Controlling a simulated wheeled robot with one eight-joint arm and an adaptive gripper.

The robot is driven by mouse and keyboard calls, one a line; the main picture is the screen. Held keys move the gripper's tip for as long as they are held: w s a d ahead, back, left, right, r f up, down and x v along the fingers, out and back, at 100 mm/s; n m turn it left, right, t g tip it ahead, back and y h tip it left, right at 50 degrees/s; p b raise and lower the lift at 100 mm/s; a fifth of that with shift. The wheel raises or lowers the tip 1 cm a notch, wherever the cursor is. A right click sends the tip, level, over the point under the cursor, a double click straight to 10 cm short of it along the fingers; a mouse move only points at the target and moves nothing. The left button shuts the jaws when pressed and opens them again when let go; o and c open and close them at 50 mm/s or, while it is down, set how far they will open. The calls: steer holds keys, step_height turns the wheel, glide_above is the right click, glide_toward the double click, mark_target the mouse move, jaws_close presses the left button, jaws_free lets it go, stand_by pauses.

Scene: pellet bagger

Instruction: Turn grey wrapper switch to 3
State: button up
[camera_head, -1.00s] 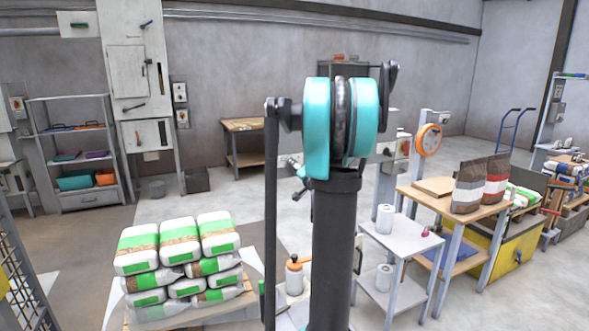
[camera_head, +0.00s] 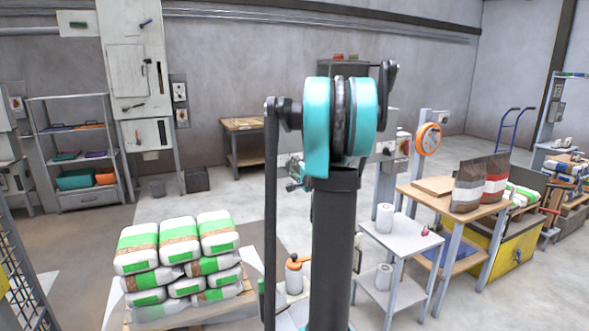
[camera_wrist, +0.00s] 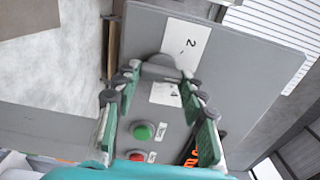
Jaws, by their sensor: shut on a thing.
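In the wrist view, a grey control panel (camera_wrist: 240,55) fills the upper middle. A grey rotary switch knob (camera_wrist: 160,68) sits on it, partly hidden between my fingers. My gripper (camera_wrist: 160,80) is shut on the knob, with one finger on each side. A white label with a "2" (camera_wrist: 189,44) lies just beyond the knob, and another white label (camera_wrist: 166,94) lies on the near side, its mark hard to read. I cannot tell which mark the knob points at. In the head view my gripper is mostly hidden behind my arm.
A green button (camera_wrist: 144,131) and a red button (camera_wrist: 137,156) sit on the panel between my fingers. In the head view, stacked green-white bags (camera_head: 180,262) stand left of my arm. A small white table (camera_head: 405,238) with rolls stands to the right.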

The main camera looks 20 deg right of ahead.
stand_by(0.3)
steer(key=o, duration=1.2)
steer(key=shift+c, duration=0.2)
steer(key=s, duration=1.2)
steer(key=shift+d, duration=0.2)
steer(key=shift+a, duration=0.1)
